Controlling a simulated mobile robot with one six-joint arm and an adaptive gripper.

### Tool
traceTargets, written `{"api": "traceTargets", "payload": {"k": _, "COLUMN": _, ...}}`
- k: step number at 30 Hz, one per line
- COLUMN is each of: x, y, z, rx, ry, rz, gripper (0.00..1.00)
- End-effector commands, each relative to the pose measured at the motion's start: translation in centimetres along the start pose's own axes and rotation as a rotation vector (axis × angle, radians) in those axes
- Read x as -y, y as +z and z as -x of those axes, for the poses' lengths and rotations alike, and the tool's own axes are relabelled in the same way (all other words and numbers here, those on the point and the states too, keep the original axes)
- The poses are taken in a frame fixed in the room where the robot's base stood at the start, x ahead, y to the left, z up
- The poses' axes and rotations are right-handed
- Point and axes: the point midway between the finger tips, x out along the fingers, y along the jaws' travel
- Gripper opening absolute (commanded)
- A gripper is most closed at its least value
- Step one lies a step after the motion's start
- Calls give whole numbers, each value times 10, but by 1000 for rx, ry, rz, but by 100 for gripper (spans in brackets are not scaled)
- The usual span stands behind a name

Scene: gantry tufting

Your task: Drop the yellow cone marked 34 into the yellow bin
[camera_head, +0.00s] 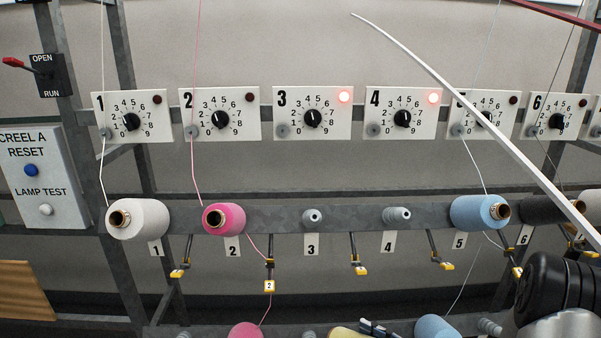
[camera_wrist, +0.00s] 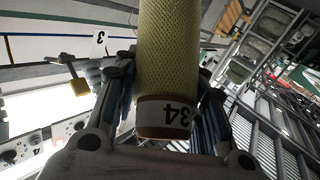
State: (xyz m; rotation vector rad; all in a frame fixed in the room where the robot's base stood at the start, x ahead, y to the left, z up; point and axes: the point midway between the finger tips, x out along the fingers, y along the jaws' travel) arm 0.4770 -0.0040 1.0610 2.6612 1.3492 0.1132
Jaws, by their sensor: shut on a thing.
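The pale yellow cone (camera_wrist: 167,50) fills the middle of the wrist view. Its brown and white end band (camera_wrist: 165,115) carries the number 34, seen upside down. My gripper (camera_wrist: 165,80) is shut on it, with one finger on each side. In the head view a yellow cone (camera_head: 345,332) shows at the bottom edge, mostly cut off, beside dark finger-like parts of my gripper (camera_head: 378,328). I cannot make out the yellow bin in either view.
Upper pegs 3 (camera_head: 312,218) and 4 (camera_head: 397,215) are bare. White (camera_head: 140,219), pink (camera_head: 224,218) and blue (camera_head: 478,212) cones sit on nearby pegs. Yellow-tipped arms (camera_head: 359,270) hang below the rail. A pale curved strip (camera_head: 480,105) crosses the right side.

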Motion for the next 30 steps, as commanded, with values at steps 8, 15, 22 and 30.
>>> {"api": "traceTargets", "payload": {"k": 8, "x": 4, "y": 6, "z": -3, "rx": -6, "ry": -13, "rz": 1, "gripper": 5}}
{"api": "traceTargets", "payload": {"k": 15, "x": 5, "y": 3, "z": -7, "rx": 3, "ry": 36, "rz": -3, "gripper": 5}}
{"api": "traceTargets", "payload": {"k": 22, "x": 5, "y": 1, "z": -12, "rx": 46, "ry": 266, "rz": -8, "gripper": 5}}
{"api": "traceTargets", "payload": {"k": 30, "x": 5, "y": 6, "z": -3, "rx": 73, "ry": 429, "rz": -2, "gripper": 5}}
